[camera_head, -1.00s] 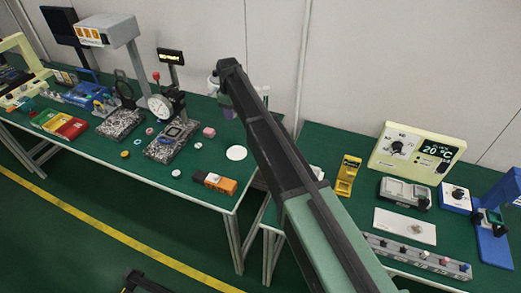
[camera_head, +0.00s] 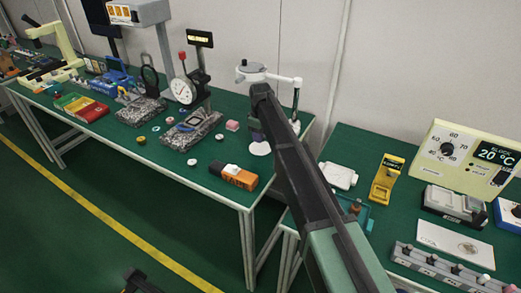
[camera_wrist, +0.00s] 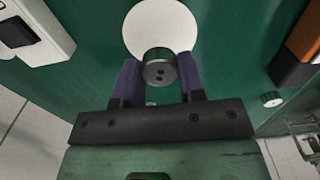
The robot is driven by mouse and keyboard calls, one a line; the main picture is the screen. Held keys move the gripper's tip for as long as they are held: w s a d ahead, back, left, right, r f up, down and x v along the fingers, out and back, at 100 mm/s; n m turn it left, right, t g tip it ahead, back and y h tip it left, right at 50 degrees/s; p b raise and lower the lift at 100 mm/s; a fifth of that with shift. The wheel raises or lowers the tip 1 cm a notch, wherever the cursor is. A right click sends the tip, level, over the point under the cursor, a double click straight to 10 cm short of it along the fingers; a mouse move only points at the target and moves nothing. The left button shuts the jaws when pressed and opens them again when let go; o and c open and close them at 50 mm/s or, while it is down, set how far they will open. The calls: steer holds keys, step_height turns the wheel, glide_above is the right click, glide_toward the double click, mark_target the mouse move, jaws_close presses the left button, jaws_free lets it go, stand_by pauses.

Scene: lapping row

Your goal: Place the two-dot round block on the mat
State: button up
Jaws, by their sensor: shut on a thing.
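The two-dot round block (camera_wrist: 159,72) is a small dark grey cylinder with two dark dots on the face towards the wrist camera. My gripper (camera_wrist: 160,76) is shut on it, with one purple finger on each side. The mat (camera_wrist: 160,20) is a flat white disc on the green table. In the wrist view the block overlaps the mat's near edge; I cannot tell whether it touches it. In the head view the mat (camera_head: 260,149) shows beside my arm, which mostly hides my gripper, and the block cannot be made out.
An orange and black box (camera_head: 234,176) lies near the table's front edge. A small pink block (camera_head: 232,125) and a dial gauge on a stone base (camera_head: 190,132) stand left of the mat. A white stand (camera_head: 266,75) rises behind. A gap separates the right-hand table.

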mark_target(260, 148)
step_height(260, 148, down, 4)
steer(key=b, duration=0.3)
steer(key=shift+f, duration=0.15)
steer(key=shift+r, duration=0.3)
steer(key=shift+f, duration=0.2)
steer(key=o, duration=1)
step_height(260, 148, up, 13)
steer(key=p, duration=1.2)
steer(key=shift+f, duration=0.3)
